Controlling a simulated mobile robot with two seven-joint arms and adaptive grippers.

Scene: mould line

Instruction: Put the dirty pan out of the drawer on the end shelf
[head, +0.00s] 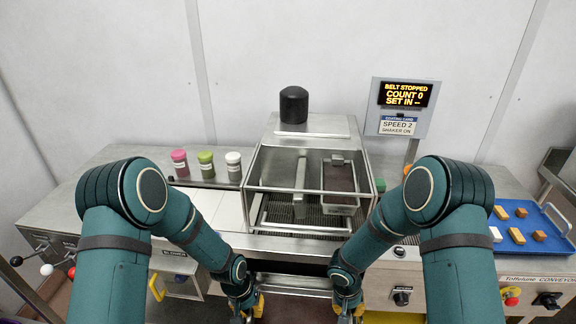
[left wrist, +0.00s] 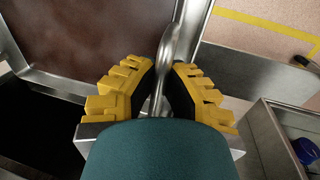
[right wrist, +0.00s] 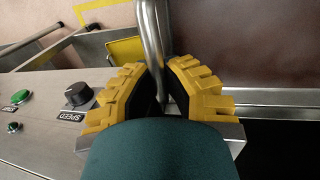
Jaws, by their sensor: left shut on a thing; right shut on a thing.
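The pan shows as a brown-coated surface inside a steel rim at the upper left of the left wrist view (left wrist: 85,35) and the upper right of the right wrist view (right wrist: 240,40). My left gripper (head: 248,308) is shut on a steel bar handle (left wrist: 178,45) beside the pan. My right gripper (head: 348,308) is shut on a similar steel bar handle (right wrist: 151,35) at the pan's other side. In the head view both grippers are low, in front of the machine, and the pan between them is hard to make out. I cannot identify the end shelf for certain.
The steel enrobing machine (head: 262,205) stands behind my grippers. Pink, green and white jars (head: 206,164) stand left of it. A display reading "belt stopped" (head: 404,94) stands right. A blue tray (head: 545,228) with several sweets lies far right. Control knobs (right wrist: 78,94) are near my right gripper.

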